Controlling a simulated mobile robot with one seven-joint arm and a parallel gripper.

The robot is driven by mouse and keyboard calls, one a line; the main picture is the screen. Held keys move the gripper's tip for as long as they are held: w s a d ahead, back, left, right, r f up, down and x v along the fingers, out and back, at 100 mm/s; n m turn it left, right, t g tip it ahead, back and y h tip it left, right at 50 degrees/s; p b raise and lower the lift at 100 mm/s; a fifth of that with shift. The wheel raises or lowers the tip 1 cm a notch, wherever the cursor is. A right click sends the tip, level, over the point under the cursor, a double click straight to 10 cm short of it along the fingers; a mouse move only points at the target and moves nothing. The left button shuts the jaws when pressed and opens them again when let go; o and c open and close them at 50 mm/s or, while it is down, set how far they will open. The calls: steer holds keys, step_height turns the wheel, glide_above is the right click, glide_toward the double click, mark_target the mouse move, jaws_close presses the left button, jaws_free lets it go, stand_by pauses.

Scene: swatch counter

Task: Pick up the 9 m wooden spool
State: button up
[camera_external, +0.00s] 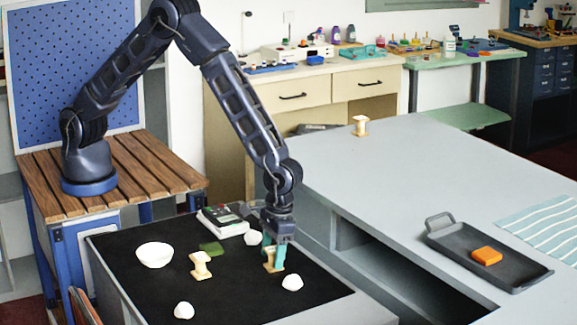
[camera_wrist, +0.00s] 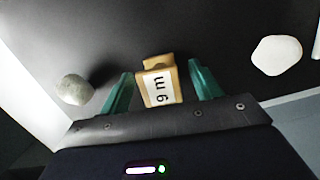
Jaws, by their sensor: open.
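The 9 m wooden spool (camera_wrist: 158,84) sits on the black mat between the two teal fingers of my gripper (camera_wrist: 160,90) in the wrist view. Its white label reads "9 m". My gripper is open, with a gap visible on each side of the spool. In the external view the spool (camera_external: 270,262) is partly hidden behind the fingers of my gripper (camera_external: 274,257), which points down over it. Another wooden spool (camera_external: 201,265) stands on the mat to the left, and a third spool (camera_external: 360,125) stands on the grey counter; their labels cannot be read.
White lumps (camera_external: 292,283) (camera_wrist: 276,55) lie close around the spool on the black mat (camera_external: 240,300). A dark tray (camera_external: 470,262) holds an orange block (camera_external: 487,256).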

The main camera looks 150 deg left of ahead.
steer(key=shift+f, duration=0.6)
steer(key=shift+c, duration=0.2)
steer(key=c, duration=1)
steer(key=shift+c, duration=0.2)
